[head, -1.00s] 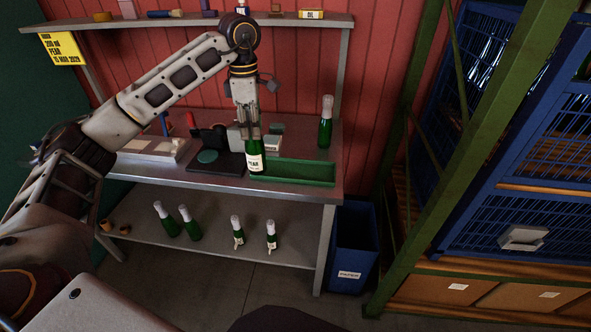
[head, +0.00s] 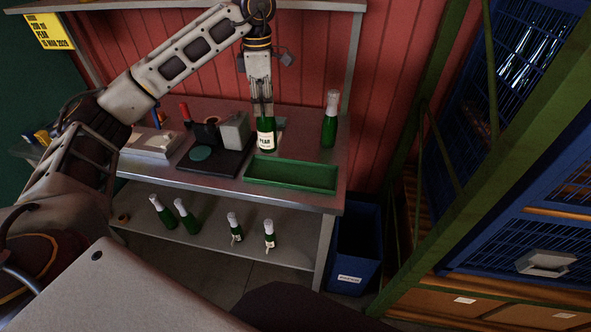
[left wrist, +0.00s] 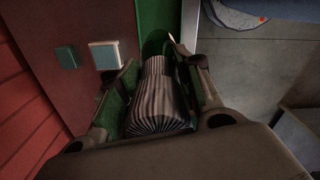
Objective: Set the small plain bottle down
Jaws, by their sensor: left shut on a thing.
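My left gripper (head: 262,106) is shut on a small green bottle (head: 266,136) with a pale label reading PEAR. The bottle is upright, at the back left of the green tray (head: 291,187) on the workbench. Whether its base touches the bench I cannot tell. In the left wrist view the gripper's fingers (left wrist: 162,85) close around the bottle's ribbed, striped grey top (left wrist: 158,105). The green tray (left wrist: 151,18) shows beyond it there. My right gripper is in neither view.
A taller foil-topped green bottle (head: 330,122) stands at the bench's right. A dark board (head: 215,160) with a grey block (head: 235,131) is left of the tray. Several bottles stand on the lower shelf (head: 200,238). A blue bin (head: 356,245) stands right of the bench.

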